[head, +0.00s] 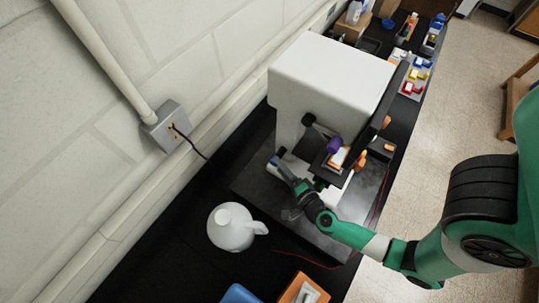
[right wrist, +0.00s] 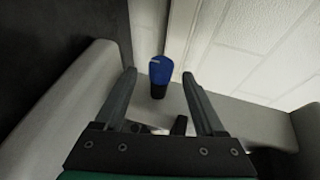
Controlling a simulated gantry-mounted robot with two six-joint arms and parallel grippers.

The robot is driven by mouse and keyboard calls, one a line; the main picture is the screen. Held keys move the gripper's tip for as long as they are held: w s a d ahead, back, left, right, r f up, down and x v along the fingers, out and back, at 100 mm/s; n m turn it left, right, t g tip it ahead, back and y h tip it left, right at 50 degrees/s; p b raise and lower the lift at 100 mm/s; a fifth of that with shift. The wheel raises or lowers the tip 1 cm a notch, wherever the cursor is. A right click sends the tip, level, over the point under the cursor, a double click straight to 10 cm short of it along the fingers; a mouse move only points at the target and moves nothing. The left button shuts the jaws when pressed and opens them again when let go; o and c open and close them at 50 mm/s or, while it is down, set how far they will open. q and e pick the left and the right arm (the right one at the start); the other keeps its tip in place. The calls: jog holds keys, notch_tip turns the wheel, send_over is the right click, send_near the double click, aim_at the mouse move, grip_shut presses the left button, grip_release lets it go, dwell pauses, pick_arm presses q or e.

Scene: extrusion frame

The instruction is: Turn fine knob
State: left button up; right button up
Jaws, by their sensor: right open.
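A blue knob (right wrist: 161,69) with a black lower part sticks out from the pale machine body in the right wrist view. In the head view a small blue spot, likely this knob (head: 275,160), shows low on the left side of the white machine (head: 325,75). My right gripper (right wrist: 159,76) is open, with one finger on each side of the knob and a gap on both sides. In the head view the right gripper (head: 284,170) reaches in under the machine's overhang, partly hard to make out. My left gripper is in neither view.
A purple-tipped part (head: 334,145) and orange parts sit on the machine's front. A white jug (head: 231,228) stands on the black bench, left of my right arm. An orange tray (head: 302,290) and a blue object (head: 240,294) lie at the near edge. The wall runs along the left.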

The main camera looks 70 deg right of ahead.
jog(key=x, duration=0.7)
jog(key=shift+w+d+b, duration=0.15)
jog(key=shift+w+b, duration=0.15)
jog(key=shift+b, duration=0.1)
grip_shut()
